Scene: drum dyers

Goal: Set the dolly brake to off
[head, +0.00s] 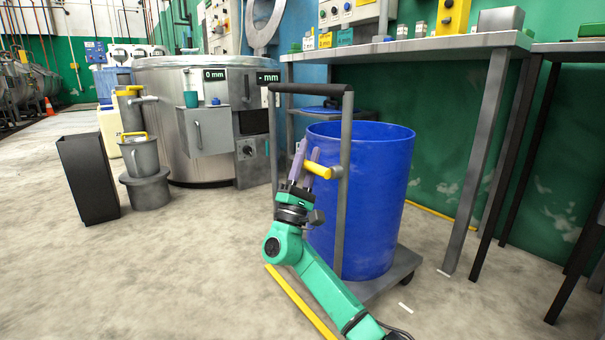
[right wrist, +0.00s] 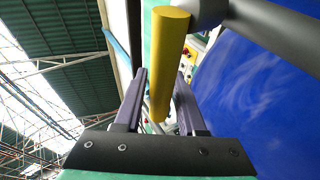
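The dolly (head: 345,215) has a grey handle frame with a dark top bar and carries a large blue drum (head: 370,200). A yellow brake lever (head: 318,169) sticks out to the left from a pivot on the frame's near post. My right gripper (head: 311,146) is raised at the lever, its two purple fingers apart. In the right wrist view the yellow lever (right wrist: 170,60) lies between the spread fingers, with a visible gap on the left side. I cannot tell whether the right finger touches it. My left gripper is not in view.
A grey workbench (head: 430,44) stands behind the drum on the right. A steel vat (head: 190,140), a grey jug (head: 140,158) on a stand and a dark bin (head: 88,180) are on the left. The concrete floor at front left is clear, with a yellow line (head: 300,302).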

